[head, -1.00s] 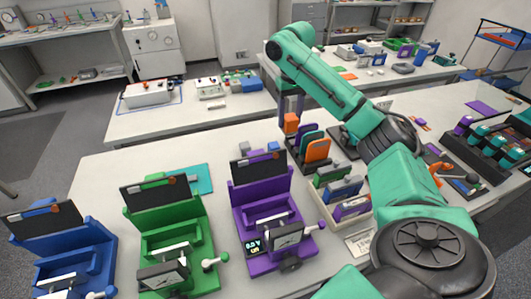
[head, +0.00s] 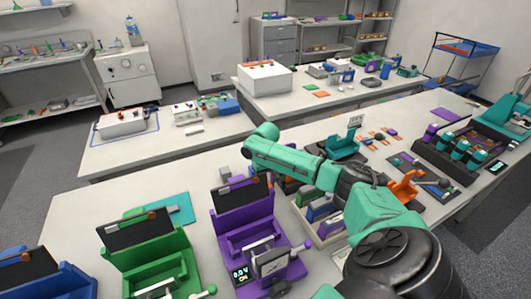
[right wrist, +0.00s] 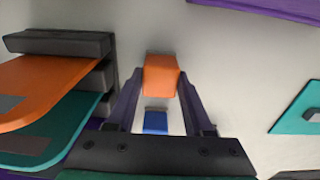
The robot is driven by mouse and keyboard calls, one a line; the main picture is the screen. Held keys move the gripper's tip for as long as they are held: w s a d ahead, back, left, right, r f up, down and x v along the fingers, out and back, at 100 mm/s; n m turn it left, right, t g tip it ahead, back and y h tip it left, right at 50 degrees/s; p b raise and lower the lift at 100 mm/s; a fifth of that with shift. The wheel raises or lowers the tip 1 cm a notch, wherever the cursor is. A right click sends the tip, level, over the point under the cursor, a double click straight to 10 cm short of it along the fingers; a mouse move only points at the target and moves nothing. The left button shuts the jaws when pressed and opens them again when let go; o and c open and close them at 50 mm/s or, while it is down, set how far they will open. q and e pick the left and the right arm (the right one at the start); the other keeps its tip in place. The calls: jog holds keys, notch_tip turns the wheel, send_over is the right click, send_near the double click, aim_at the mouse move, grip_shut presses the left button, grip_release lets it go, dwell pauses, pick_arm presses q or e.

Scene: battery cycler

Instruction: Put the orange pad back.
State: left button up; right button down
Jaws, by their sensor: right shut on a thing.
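My right gripper (right wrist: 160,85) is shut on an orange block (right wrist: 160,75), held between the fingertips in the right wrist view. An orange pad (right wrist: 45,85), a flat plate with a rounded end, sits in a dark slotted rack (right wrist: 60,42) at the left of that view. It lies apart from the gripper, above a teal pad (right wrist: 50,135). In the head view my right arm crosses the table and hides most of the rack; the gripper's fingers cannot be made out there. My left gripper is not in view.
A purple cycler (head: 245,215) stands at the near middle, with a green cycler (head: 150,262) to its left. A tray of upright pads (head: 318,232) is beside my arm. A blue block (right wrist: 155,122) shows between the fingers. Bare table lies beyond the fingertips.

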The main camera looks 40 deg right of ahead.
jog(key=shift+w+f, duration=0.1)
jog(key=shift+f, duration=0.05)
jog(key=shift+c, duration=1.4)
grip_release()
pick_arm(q)
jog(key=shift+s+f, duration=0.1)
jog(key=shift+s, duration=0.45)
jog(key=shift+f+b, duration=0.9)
jog(key=shift+b, duration=0.05)
pick_arm(e)
notch_tip(320, 180, up, 12)
